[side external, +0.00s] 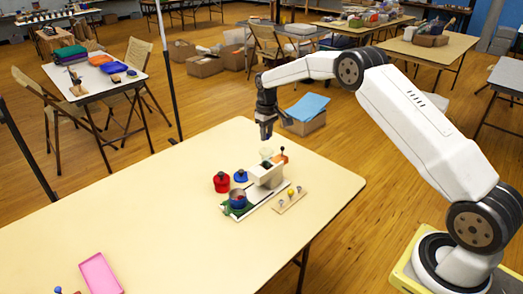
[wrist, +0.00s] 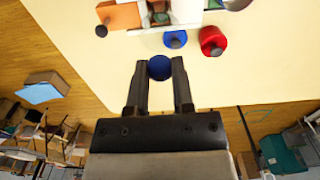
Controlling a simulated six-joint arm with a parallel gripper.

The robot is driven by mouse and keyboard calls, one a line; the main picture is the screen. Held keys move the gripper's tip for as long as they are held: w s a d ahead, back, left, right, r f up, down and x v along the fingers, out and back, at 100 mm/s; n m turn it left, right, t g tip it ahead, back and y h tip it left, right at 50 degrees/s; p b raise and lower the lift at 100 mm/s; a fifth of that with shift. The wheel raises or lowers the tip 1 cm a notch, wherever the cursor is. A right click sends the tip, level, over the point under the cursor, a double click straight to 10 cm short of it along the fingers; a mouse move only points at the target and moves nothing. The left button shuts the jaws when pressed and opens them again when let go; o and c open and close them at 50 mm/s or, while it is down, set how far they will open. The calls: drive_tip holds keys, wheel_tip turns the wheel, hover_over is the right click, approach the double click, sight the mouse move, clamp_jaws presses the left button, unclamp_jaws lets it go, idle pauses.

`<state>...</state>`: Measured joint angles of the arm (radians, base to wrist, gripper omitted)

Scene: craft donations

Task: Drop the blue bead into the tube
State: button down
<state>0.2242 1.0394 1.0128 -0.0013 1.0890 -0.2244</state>
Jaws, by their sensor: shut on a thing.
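My gripper (wrist: 160,72) is shut on the blue bead (wrist: 160,68), which sits between the fingertips in the wrist view. In the side view my gripper (side external: 266,136) points down above the table, and the bead cannot be made out there. A pale, see-through, tube-like piece (side external: 266,153) stands just below my gripper in the side view, beside an orange block (side external: 281,157). The bead appears above it and apart from it. I cannot clearly make out the tube in the wrist view.
A pink tray (side external: 100,273) lies at the front left. Much of the table is clear.

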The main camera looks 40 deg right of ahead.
drive_tip(key=shift+f, duration=1.75)
drive_tip(key=shift+f, duration=0.65)
idle(0.4)
drive_tip(key=shift+c, duration=2)
unclamp_jaws()
drive_tip(key=shift+r, duration=0.1)
drive_tip(key=shift+r, duration=3.7)
